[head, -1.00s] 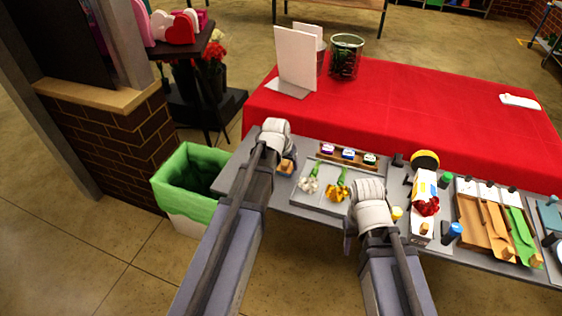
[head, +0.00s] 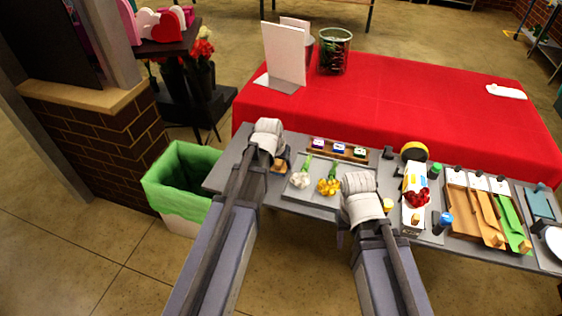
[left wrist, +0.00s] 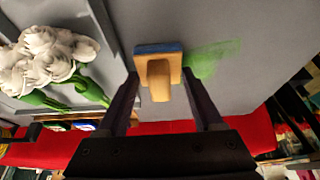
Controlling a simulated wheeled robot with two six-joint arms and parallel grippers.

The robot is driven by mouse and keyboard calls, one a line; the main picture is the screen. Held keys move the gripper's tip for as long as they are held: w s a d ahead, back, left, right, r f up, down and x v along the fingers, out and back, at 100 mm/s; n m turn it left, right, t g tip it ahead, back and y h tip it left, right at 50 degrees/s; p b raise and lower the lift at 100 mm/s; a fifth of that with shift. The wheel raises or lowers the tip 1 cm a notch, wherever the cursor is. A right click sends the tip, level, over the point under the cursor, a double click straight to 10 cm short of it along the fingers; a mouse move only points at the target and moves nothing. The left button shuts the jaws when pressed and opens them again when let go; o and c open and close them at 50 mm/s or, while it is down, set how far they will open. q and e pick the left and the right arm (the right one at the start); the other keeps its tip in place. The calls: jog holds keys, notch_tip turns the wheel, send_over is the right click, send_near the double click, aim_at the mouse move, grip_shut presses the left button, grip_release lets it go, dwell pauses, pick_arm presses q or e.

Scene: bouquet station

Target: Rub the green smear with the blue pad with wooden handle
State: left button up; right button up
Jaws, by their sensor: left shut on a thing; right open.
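The blue pad with wooden handle (left wrist: 158,72) shows in the left wrist view, its blue edge away from my fingers. My left gripper (left wrist: 160,88) is shut on its wooden handle. The pad is at the grey table, but I cannot tell whether it is pressed on it. The green smear (left wrist: 211,57) lies on the table just right of the pad, its near end meeting the pad's edge. In the head view the pad (head: 280,166) shows beside my left gripper (head: 271,160); the smear is hidden there. My right gripper (head: 342,232) is open near the table's front edge, its fingers mostly hidden.
A grey tray (head: 312,198) with white and yellow flowers lies right of the pad. A rack of small jars (head: 340,151) stands behind it. A green-lined bin (head: 180,190) stands left of the table. Bottles and wooden tools crowd the right side.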

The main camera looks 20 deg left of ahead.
pick_arm(q)
jog(key=shift+a, duration=1.8)
jog(key=shift+w+a, duration=0.1)
jog(key=shift+a+f, duration=0.1)
jog(key=shift+a, duration=1.7)
jog(key=shift+a, duration=0.1)
jog(key=shift+w+a, duration=0.1)
jog(key=shift+a, duration=1.7)
jog(key=shift+r, duration=0.2)
notch_tip(320, 180, up, 6)
jog(key=p, duration=0.6)
jog(key=shift+d+f, duration=0.1)
